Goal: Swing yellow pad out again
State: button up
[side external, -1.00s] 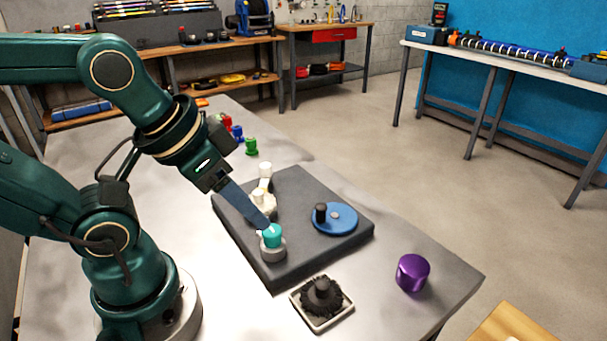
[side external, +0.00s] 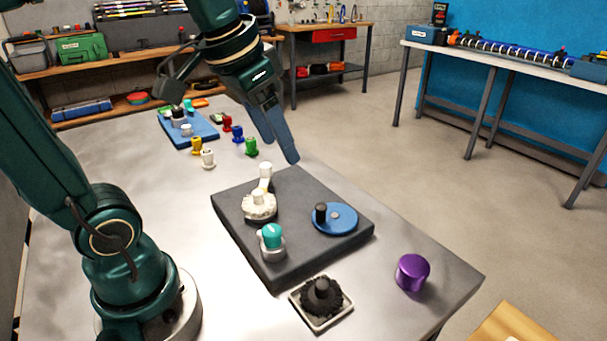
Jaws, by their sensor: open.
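A dark square board (side external: 238,238) lies on the metal table. On it a round cream piece (side external: 259,207) with a short cream arm and upright knob (side external: 265,174) stands near the back left. I see no clear yellow pad on the board; a small yellow peg (side external: 196,146) stands on the table behind it. A teal-capped grey post (side external: 271,237) stands at the board's front, and a blue disc with a black knob (side external: 341,219) at its right. My gripper (side external: 281,152) is open and empty, in the air above the board's back edge.
A black brush in a square tray (side external: 321,303) and a purple cylinder (side external: 412,273) stand in front of and right of the board. Behind are red, blue, green and white pegs (side external: 238,134) and a blue tray (side external: 199,127). The table's left middle is clear.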

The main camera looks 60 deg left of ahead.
jog(key=w+a+f+n+g, duration=0.2)
jog(key=w+a, duration=0.5)
jog(key=a, duration=0.2)
jog(key=n+g, duration=0.3)
send_over(266, 165)
jog(key=shift+h, duration=0.4)
notch_tip(266, 165, down, 9)
jog(key=shift+d+r, duration=0.1)
jog(key=shift+r, duration=0.1)
jog(key=shift+s+f, duration=0.1)
jog(key=shift+f, duration=2.4)
grip_shut()
